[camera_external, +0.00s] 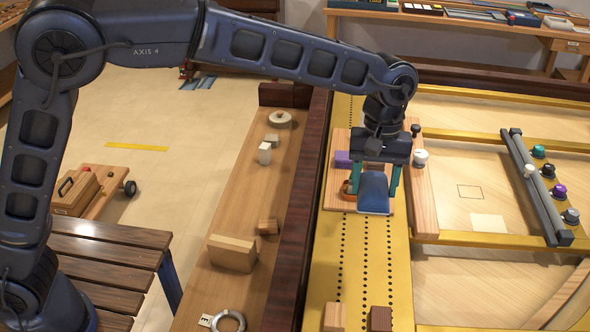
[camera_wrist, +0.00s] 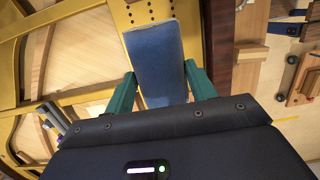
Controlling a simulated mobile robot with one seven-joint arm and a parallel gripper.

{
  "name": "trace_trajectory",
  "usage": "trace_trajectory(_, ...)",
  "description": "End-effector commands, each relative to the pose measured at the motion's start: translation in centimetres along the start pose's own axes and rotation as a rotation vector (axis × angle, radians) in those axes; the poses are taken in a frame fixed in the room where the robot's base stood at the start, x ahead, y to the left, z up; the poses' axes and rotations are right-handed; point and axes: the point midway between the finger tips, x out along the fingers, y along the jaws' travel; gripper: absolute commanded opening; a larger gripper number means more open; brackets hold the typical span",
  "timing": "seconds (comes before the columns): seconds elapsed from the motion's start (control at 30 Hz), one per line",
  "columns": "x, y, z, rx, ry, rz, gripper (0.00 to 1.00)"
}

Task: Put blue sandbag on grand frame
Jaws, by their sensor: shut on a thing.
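The blue sandbag (camera_external: 374,192) is a rounded blue block that hangs between the teal fingers of my gripper (camera_external: 375,178). In the wrist view the sandbag (camera_wrist: 154,58) is long and narrow, with a finger of my gripper (camera_wrist: 160,72) on each side of it. My gripper is shut on it. The grand frame (camera_external: 400,285) is a golden frame with rows of dark holes, under and in front of the sandbag. It also shows in the wrist view (camera_wrist: 88,60). I cannot tell how far the sandbag is above the surface below.
A wooden board (camera_external: 334,202) with a purple block (camera_external: 342,158) lies by my gripper on the frame. A white-topped knob (camera_external: 420,158) stands just to the right. Wooden blocks (camera_external: 232,253) lie on the left shelf. A grey bar (camera_external: 535,185) lies further right.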

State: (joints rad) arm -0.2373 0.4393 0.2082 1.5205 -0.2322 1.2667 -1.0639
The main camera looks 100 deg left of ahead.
Motion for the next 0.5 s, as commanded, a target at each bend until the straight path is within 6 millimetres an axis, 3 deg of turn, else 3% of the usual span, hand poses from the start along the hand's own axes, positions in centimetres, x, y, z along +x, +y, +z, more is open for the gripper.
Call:
trace_trajectory(0.27,3.4,0.0,-0.5,0.0,-0.001,-0.001,0.21)
trace_trajectory(0.5,8.4,0.0,-1.3,-0.001,-0.001,-0.001,0.21)
